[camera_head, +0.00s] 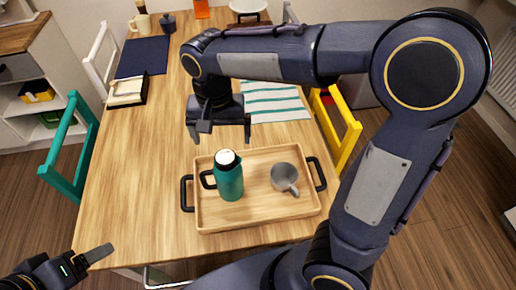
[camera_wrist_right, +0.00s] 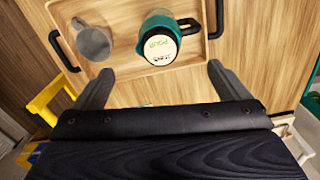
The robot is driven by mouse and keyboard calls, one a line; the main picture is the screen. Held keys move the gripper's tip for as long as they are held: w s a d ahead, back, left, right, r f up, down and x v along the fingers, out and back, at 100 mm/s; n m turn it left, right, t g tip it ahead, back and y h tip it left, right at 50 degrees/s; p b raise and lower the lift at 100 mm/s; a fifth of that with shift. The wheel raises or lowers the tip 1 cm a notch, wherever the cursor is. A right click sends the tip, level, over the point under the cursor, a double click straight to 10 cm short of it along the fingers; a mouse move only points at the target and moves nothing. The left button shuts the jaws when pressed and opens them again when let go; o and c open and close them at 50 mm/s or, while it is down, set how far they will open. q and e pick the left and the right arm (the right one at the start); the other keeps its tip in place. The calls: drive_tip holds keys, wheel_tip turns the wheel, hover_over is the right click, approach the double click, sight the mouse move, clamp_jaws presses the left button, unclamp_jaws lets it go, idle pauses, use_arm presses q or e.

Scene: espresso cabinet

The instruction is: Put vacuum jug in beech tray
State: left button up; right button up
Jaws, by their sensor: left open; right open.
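The vacuum jug (camera_head: 229,180) is teal with a white lid and a black handle on its left. It stands upright inside the beech tray (camera_head: 255,222), in the left half; its lid and handle also show in the right wrist view (camera_wrist_right: 160,45). The tray is light wood with black handles at both ends. My right gripper (camera_head: 220,138) is open and empty above the table, just behind the tray and apart from the jug. In the right wrist view its two fingers (camera_wrist_right: 157,82) are spread with nothing between them. My left gripper (camera_head: 97,254) shows only partly at the lower left, away from the tray.
A grey mug (camera_head: 285,178) stands in the tray's right half. A striped cloth (camera_head: 273,101) lies behind the tray. A dark blue mat (camera_head: 144,56) and a small notebook (camera_head: 126,91) lie at the left. Chairs flank the table; its left middle is clear.

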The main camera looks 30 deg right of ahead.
drive_tip(key=s+d+n+t+y, duration=0.1)
drive_tip(key=s+d, duration=0.3)
drive_tip(key=s, duration=0.4)
drive_tip(key=s+d+n+t+y, duration=0.2)
drive_tip(key=s+d+t, duration=0.2)
drive_tip(key=s, duration=0.4)
drive_tip(key=shift+d+f+t+y, duration=0.15)
drive_tip(key=shift+d+t+y, duration=0.15)
drive_tip(key=shift+d+y, duration=0.15)
